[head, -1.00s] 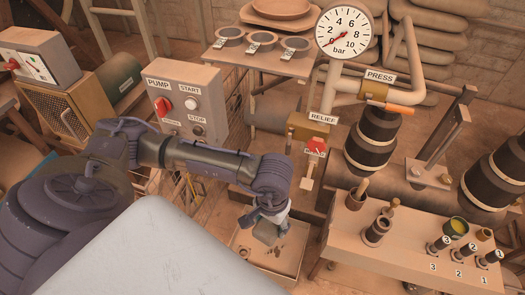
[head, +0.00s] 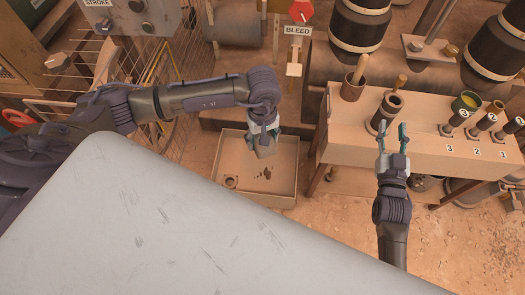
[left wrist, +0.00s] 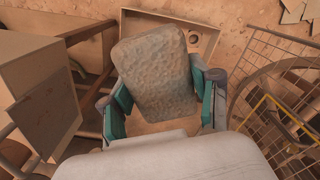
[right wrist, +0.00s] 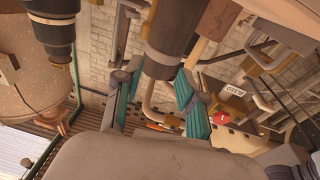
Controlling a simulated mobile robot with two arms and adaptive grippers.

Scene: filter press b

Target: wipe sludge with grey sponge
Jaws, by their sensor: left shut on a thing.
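The grey sponge (head: 266,150) is a rough block in my left gripper (head: 264,140). It shows large in the left wrist view (left wrist: 155,72), between the two teal fingers of my left gripper (left wrist: 163,105). The sponge is over a shallow tan tray (head: 232,150); I cannot tell whether it touches the tray floor. Dark sludge spots (head: 267,173) lie on the tray floor, just below the sponge in the picture.
A bench (head: 350,130) right of the tray carries a dark upright holder (head: 385,110), a cup with a wooden handle (head: 353,87) and numbered tubes. A wire cage (head: 110,55) stands left. A bleed valve (head: 298,30) hangs behind. A round drain hole (head: 230,182) is in the tray.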

